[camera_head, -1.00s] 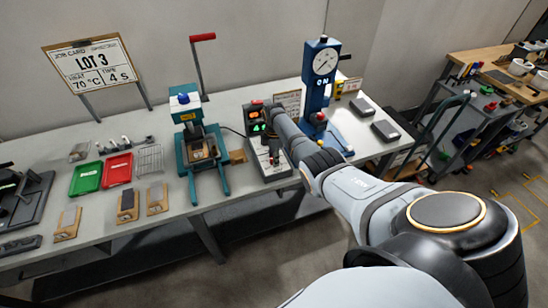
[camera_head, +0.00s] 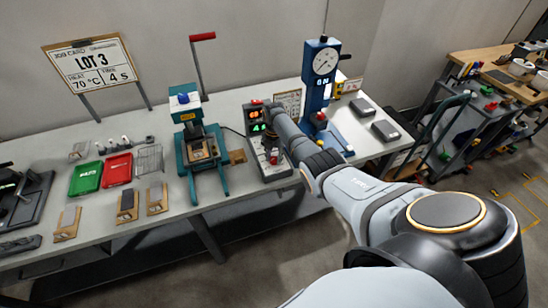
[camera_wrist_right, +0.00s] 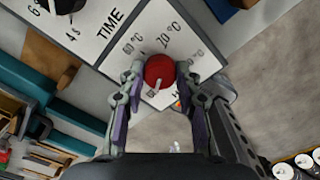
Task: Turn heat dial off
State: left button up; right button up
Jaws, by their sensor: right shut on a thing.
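The heat dial is a round red knob (camera_wrist_right: 159,71) on a white panel (camera_wrist_right: 110,60) in the right wrist view. Temperature marks, 60 °C and 70 °C among them, stand around it. My right gripper (camera_wrist_right: 160,73) is shut on the red knob, one finger at each side. In the head view the control box (camera_head: 270,172) stands on the bench, with a lit red and green display (camera_head: 255,121) at its back. My right arm hides part of the box, and the knob cannot be made out there. My left gripper is not in view.
A black time dial (camera_wrist_right: 62,4) sits on the same panel. A teal press (camera_head: 203,157) stands left of the box and a blue gauge stand (camera_head: 318,85) behind it to the right. Green (camera_head: 86,179) and red (camera_head: 118,169) trays lie further left.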

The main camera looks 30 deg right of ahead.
aim_at(274, 159)
jog(key=shift+r+n, duration=0.1)
jog(key=shift+n, duration=0.3)
jog(key=o, duration=1.1)
jog(key=shift+o, duration=0.2)
notch_tip(274, 159, up, 12)
